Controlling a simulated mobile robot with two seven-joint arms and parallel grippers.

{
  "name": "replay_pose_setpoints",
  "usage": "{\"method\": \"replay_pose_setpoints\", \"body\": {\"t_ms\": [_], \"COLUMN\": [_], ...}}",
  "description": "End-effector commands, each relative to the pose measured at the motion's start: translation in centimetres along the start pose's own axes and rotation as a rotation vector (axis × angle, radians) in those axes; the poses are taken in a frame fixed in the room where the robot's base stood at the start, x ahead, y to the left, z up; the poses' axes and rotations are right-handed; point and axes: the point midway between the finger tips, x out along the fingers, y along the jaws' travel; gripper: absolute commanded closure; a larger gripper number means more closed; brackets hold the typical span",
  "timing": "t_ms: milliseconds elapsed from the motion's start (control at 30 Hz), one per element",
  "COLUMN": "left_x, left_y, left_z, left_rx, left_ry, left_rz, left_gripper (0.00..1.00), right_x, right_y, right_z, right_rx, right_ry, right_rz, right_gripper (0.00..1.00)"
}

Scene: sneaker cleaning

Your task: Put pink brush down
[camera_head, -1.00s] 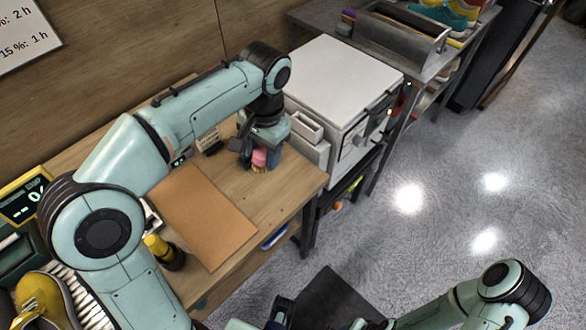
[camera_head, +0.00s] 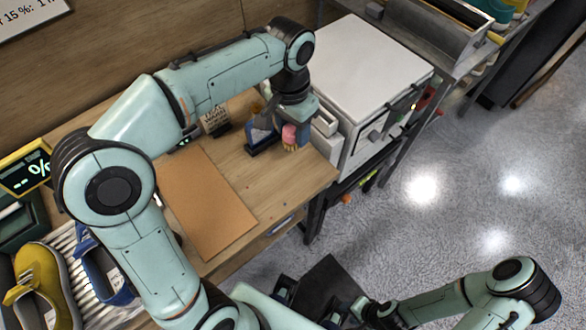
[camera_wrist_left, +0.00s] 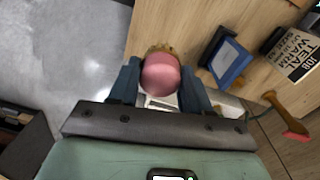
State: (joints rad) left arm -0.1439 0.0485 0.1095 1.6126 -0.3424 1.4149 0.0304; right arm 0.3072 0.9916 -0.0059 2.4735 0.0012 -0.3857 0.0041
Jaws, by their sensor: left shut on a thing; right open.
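The pink brush (camera_head: 289,133) is in my left gripper (camera_head: 292,138), over the right end of the wooden table near the white cabinet. Its tan bristles point down, and I cannot tell whether they touch the table. In the left wrist view the rounded pink brush (camera_wrist_left: 160,76) sits between the two blue-grey fingers of my left gripper (camera_wrist_left: 160,84), which is shut on it. My right gripper (camera_head: 308,303) is low at the bottom of the head view, open, empty and partly hidden, away from the table.
A blue-framed stand (camera_head: 262,138) is just left of the held brush, with a small lettered sign (camera_head: 215,121) beyond. An orange-brown mat (camera_head: 205,205) lies clear on the table. The white cabinet (camera_head: 365,70) stands close right. Another wooden brush (camera_wrist_left: 288,115) shows in the wrist view.

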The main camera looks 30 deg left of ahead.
Motion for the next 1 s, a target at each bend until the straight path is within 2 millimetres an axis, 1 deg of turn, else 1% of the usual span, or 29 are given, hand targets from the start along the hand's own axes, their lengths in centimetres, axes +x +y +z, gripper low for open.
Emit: {"method": "replay_pose_setpoints", "body": {"t_ms": [33,200,300,400,633,833,900,1000], "left_x": [1.9,6.5,8.9,10.8,12.9,15.6,16.1,16.2], "left_y": [-0.1,-0.2,-0.4,-0.5,-0.6,-0.7,-0.7,-0.7], "left_z": [0.2,0.2,0.1,0.1,0.0,0.1,0.0,0.0], "left_rx": [0.000,0.000,0.000,0.000,0.000,0.001,0.001,0.001], "left_ry": [-0.008,-0.008,-0.006,-0.004,-0.002,-0.004,-0.001,0.000], "left_rz": [0.000,0.001,0.001,0.000,0.000,0.001,0.000,0.000], "left_gripper": [0.77,0.77,0.77,0.77,0.77,0.77,0.77,0.77], "right_x": [0.6,1.5,1.9,2.1,2.3,2.4,2.4,2.4], "right_y": [0.3,0.6,0.8,0.9,1.0,1.0,1.0,1.0], "right_z": [0.1,0.3,0.3,0.3,0.4,0.4,0.4,0.4], "right_rx": [0.001,0.002,0.003,0.003,0.003,0.003,0.003,0.003], "right_ry": [-0.003,-0.006,-0.008,-0.009,-0.009,-0.010,-0.010,-0.010], "right_rz": [0.001,0.002,0.003,0.003,0.003,0.003,0.003,0.003], "right_gripper": [0.57,0.57,0.57,0.57,0.57,0.57,0.57,0.57]}}
